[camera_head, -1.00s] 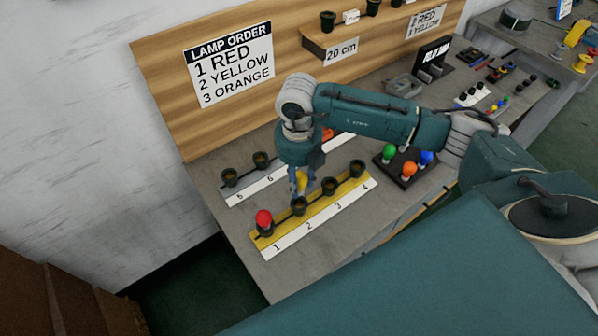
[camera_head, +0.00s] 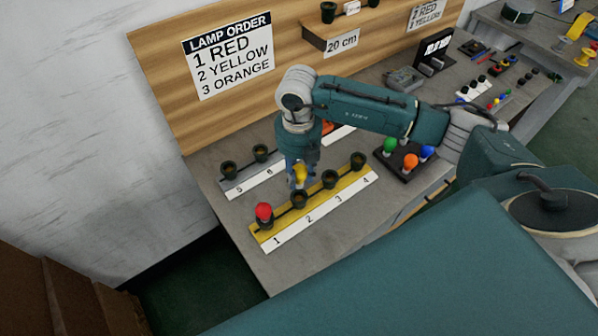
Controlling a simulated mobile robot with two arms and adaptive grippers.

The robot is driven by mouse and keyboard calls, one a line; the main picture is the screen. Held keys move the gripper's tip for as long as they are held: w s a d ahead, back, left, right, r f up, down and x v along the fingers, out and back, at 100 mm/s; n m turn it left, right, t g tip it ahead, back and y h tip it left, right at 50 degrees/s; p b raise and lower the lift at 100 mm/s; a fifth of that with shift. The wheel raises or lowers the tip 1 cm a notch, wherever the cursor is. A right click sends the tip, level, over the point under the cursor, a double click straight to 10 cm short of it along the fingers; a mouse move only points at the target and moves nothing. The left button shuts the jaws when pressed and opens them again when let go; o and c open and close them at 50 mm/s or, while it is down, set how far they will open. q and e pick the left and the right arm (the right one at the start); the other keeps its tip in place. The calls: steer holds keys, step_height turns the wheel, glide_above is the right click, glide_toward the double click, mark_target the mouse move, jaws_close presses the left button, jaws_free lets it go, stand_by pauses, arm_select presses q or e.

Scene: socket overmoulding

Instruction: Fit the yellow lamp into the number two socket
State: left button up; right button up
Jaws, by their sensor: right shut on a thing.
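The yellow lamp (camera_head: 300,174) is held in my right gripper (camera_head: 299,180), which points down and is shut on it. The lamp is just above and slightly behind the number two socket (camera_head: 299,199), a dark cup on the yellow strip (camera_head: 346,189); whether they touch I cannot tell. The red lamp (camera_head: 264,212) sits in socket one at the near left end of the strip. Sockets three (camera_head: 330,179) and four (camera_head: 358,160) look empty. My left gripper is not in view.
A dark tray (camera_head: 406,181) with green, orange and blue lamps stands right of the strip. Behind is a grey strip with sockets five (camera_head: 229,169) and six (camera_head: 261,153). A lamp order sign (camera_head: 230,58) hangs on the wooden backboard. Bare bench lies in front.

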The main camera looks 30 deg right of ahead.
mark_target(299, 188)
steer(key=shift+f+b, duration=1.4)
steer(key=shift+f, duration=0.7)
steer(key=shift+b, duration=0.3)
steer(key=shift+f+b, duration=1.05)
steer(key=shift+f, duration=0.15)
steer(key=o, duration=1.1)
